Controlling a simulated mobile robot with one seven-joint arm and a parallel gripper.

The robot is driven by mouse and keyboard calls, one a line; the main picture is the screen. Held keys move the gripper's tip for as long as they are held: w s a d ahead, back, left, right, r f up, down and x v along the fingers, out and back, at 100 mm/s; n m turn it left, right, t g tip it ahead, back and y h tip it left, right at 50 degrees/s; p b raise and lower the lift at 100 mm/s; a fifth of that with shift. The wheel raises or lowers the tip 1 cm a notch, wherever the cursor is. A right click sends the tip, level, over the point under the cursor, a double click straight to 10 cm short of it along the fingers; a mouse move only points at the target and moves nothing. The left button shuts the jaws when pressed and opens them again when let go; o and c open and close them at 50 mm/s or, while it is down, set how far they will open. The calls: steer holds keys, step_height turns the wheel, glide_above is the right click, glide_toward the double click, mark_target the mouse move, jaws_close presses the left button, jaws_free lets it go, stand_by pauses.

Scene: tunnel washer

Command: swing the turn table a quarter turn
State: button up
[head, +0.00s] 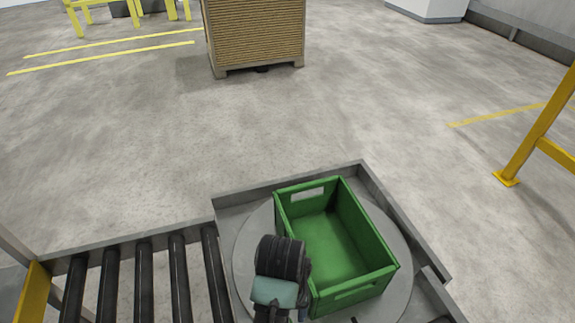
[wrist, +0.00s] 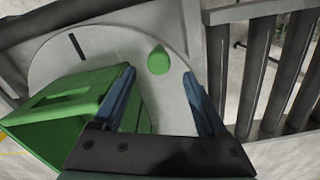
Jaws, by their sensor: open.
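The turn table (head: 252,245) is a round grey plate set in a square metal frame. It also shows in the wrist view (wrist: 175,110), with a short black mark near its rim. A green crate (head: 335,250), empty, stands on it; in the wrist view the crate (wrist: 60,110) is at the left. A green knob (wrist: 158,62) with a pointed top stands up from the plate near its edge. My gripper (wrist: 159,75) is open, with its blue fingers on either side of the knob in the picture. I see no contact. In the head view my arm hides the knob.
A roller conveyor (head: 145,275) joins the turn table's frame at the left, and its rollers (wrist: 262,70) show at the right in the wrist view. A yellow post (head: 540,125) stands at the right. A pallet stack (head: 255,35) stands farther back on open floor.

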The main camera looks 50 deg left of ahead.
step_height(320, 180, down, 10)
steer(key=shift+w+f+p, duration=0.15)
steer(key=shift+f+p, duration=0.1)
steer(key=shift+p, duration=0.8)
jaws_close()
stand_by(0.7)
